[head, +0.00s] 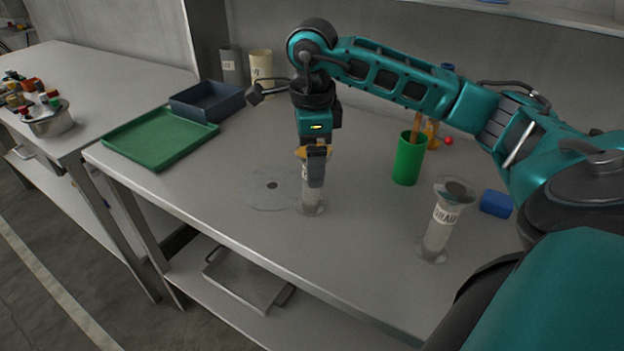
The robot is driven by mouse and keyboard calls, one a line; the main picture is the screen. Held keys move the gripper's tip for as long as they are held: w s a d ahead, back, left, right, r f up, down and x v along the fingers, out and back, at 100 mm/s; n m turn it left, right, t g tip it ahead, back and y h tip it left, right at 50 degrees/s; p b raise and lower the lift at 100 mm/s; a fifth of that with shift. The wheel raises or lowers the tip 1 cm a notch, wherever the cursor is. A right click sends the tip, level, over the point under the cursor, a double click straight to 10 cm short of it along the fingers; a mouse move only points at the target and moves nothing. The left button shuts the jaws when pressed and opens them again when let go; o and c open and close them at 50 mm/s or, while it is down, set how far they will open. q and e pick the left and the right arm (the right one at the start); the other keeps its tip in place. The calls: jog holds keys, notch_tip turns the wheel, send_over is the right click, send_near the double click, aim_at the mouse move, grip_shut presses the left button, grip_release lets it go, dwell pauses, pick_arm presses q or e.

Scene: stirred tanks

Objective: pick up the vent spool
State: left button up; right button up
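A clear spool with flared ends (312,202) stands upright on the grey bench near the middle of the head view. My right gripper (316,168) points down over its upper part, and one dark finger covers most of its label, so I cannot read it. The other finger is hidden, so I cannot tell whether the gripper is closed on the spool. A second similar spool (438,232) stands upright to the right, with a label that seems to read DRAIN. My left gripper is not in view.
A flat pale disc (262,190) lies left of the gripped-over spool. A green cup (408,160) and a blue block (496,204) are to the right. A green tray (160,140) and dark blue bin (207,101) are at the left. The bench's front edge is close.

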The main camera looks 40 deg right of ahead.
jog(key=shift+w+d+f, duration=0.1)
jog(key=shift+d+f, duration=0.1)
jog(key=shift+f, duration=0.8)
jog(key=shift+d+f, duration=0.15)
jog(key=shift+f, duration=0.8)
jog(key=c, duration=1.2)
